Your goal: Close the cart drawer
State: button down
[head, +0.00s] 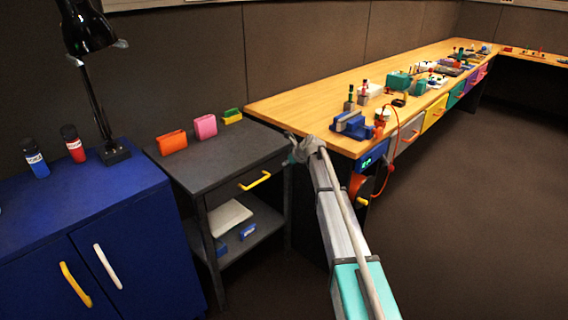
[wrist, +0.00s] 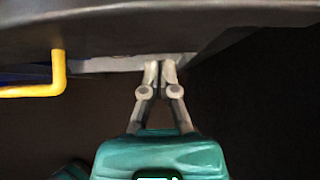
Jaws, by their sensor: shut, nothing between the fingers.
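The dark grey cart (head: 217,156) stands between the blue cabinet and the wooden bench. Its drawer front (head: 230,191) carries a yellow handle (head: 255,180). I cannot tell how far out the drawer is. My gripper (head: 293,149) is by the cart's right front corner, to the right of the handle. In the wrist view my gripper (wrist: 160,67) has its fingertips together, with nothing between them, at a light grey strip along the cart's dark edge. The yellow handle (wrist: 58,78) is to its left, apart from the fingers. Contact with the cart is unclear.
A blue cabinet (head: 90,215) with a black lamp (head: 100,100) stands left of the cart. Orange (head: 172,142) and pink (head: 206,126) holders sit on the cart top. The wooden bench (head: 310,98) is close on the right. Open floor (head: 470,200) lies farther right.

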jog(key=s+d+f+p+v, duration=0.1)
jog(key=p+v, duration=0.6)
jog(key=v, duration=0.4)
jog(key=shift+s, duration=0.15)
jog(key=shift+s+d+r, duration=0.1)
dwell(0.3)
jog(key=s+d+f+n+g+h, duration=0.1)
jog(key=s+d+n+g+h, duration=0.1)
jog(key=s+n, duration=0.9)
jog(key=s+d+f+n+g+h+p, duration=0.15)
jog(key=s+n, duration=0.55)
jog(key=s, duration=0.9)
jog(key=s+d+f+n+g+h, duration=0.1)
jog(key=s+f+n+g+h, duration=0.15)
jog(key=s+n, duration=0.85)
notch_tip(320, 180, up, 17)
jog(key=s+m+p, duration=0.1)
jog(key=s+p, duration=0.1)
jog(key=p, duration=1.4)
jog(key=shift+r+m+g, duration=0.2)
jog(key=shift+m+g, duration=0.1)
